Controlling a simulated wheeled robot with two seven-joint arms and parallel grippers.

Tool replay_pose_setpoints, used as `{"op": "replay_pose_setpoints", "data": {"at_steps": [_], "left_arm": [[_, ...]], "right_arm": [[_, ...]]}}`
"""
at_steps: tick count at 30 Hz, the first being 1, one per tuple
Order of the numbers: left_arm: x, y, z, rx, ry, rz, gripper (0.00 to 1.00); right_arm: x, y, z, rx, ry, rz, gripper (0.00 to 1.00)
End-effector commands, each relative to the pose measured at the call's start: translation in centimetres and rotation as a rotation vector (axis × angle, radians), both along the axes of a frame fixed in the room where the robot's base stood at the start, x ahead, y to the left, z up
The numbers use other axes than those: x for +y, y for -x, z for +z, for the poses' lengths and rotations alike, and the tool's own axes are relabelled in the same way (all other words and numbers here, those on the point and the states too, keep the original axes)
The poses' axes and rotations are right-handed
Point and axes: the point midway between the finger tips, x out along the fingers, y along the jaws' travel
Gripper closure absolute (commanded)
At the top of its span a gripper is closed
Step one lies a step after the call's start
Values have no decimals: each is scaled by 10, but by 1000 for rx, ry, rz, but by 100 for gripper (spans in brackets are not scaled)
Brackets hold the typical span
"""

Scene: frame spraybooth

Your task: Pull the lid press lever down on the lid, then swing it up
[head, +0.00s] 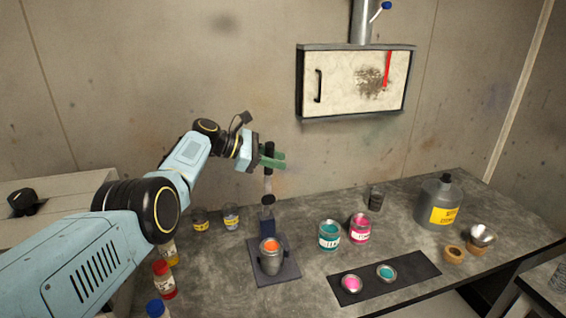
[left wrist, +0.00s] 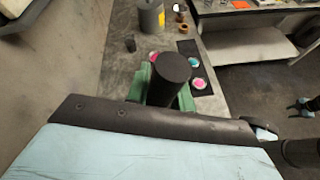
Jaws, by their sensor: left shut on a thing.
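The lid press stands on a dark base plate (head: 287,275) on the bench, with a dark blue post behind the can. Its lever (head: 268,185) stands about upright, with a black handle at the top. The handle also shows in the left wrist view (left wrist: 172,75). My left gripper (head: 271,158) is shut on this handle, its green fingers on either side. A grey can (head: 271,264) with an orange top sits on the plate, below and in front of the lever. I cannot tell whether the orange is a lid or paint. A small green-and-dark shape, perhaps my right gripper (left wrist: 303,105), shows at the right wrist-view edge.
Teal (head: 329,236) and pink (head: 360,229) cans stand right of the press. A black mat (head: 405,272) holds pink and teal round pieces. A grey jug (head: 441,203) stands at the back right. Bottles (head: 163,279) stand at left. A wall cabinet (head: 340,82) hangs above.

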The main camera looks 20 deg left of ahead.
Motion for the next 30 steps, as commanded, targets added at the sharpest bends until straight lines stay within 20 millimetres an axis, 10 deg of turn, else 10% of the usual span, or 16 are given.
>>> {"op": "replay_pose_setpoints", "data": {"at_steps": [21,22,30], "left_arm": [[7,2,0,33,14,5,100],[7,2,0,33,14,5,75],[7,2,1,32,16,4,55]], "right_arm": [[0,1,1,1,0,0,55],[0,1,1,2,-1,0,55],[0,2,1,3,0,-1,55]]}}
